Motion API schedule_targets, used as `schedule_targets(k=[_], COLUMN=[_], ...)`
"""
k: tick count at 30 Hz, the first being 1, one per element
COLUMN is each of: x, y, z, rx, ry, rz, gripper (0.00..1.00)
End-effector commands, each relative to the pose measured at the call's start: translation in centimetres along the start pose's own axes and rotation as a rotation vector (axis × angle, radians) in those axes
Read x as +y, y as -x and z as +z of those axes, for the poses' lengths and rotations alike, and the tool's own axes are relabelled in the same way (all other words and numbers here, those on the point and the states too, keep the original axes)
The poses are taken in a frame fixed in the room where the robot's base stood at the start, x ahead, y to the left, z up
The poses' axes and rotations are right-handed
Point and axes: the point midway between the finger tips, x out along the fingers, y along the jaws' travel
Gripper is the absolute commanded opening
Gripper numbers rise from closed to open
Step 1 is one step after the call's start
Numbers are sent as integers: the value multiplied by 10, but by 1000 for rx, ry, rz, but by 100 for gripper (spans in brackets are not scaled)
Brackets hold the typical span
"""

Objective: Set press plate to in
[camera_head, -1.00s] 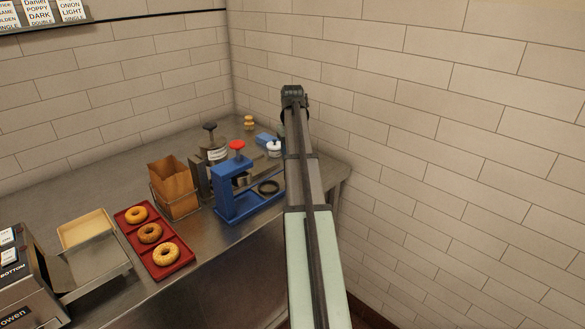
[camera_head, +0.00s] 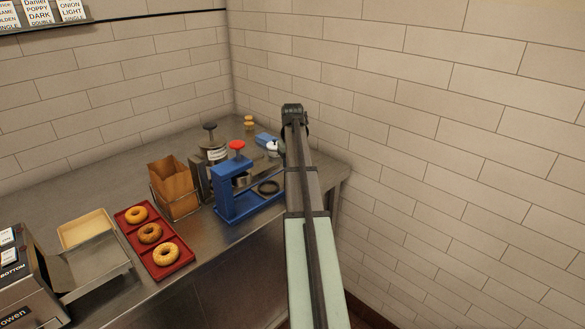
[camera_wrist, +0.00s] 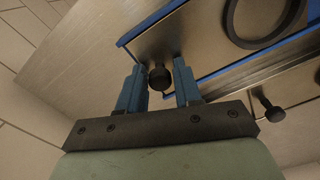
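The blue press (camera_head: 222,203) with a red knob on top stands near the counter's right end. Its metal press plate (camera_wrist: 190,30) fills the upper middle of the wrist view, with a dark ring (camera_head: 268,187) on it and a black knob (camera_wrist: 160,79) at its near end. My gripper (camera_wrist: 158,68) is open, its two blue fingers on either side of that knob with gaps visible. I cannot tell whether the fingers are low enough to reach around it. My arm hides most of the gripper in the head view.
A second plate with a black knob (camera_wrist: 272,113) lies to the right in the wrist view. A brown paper bag in a wire holder (camera_head: 175,187), a red tray (camera_head: 153,266) with three bagels, and a toaster (camera_head: 30,285) stand to the left. A tiled wall is on the right.

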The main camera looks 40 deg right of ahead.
Motion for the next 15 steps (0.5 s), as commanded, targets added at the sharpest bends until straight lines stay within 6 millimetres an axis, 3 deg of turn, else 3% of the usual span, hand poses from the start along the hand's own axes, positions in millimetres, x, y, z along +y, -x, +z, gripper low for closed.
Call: schedule_targets(k=[10,15], x=[0,0], y=[0,0], z=[0,0], rx=[0,0], ry=[0,0], rz=[0,0], gripper=[0,0])
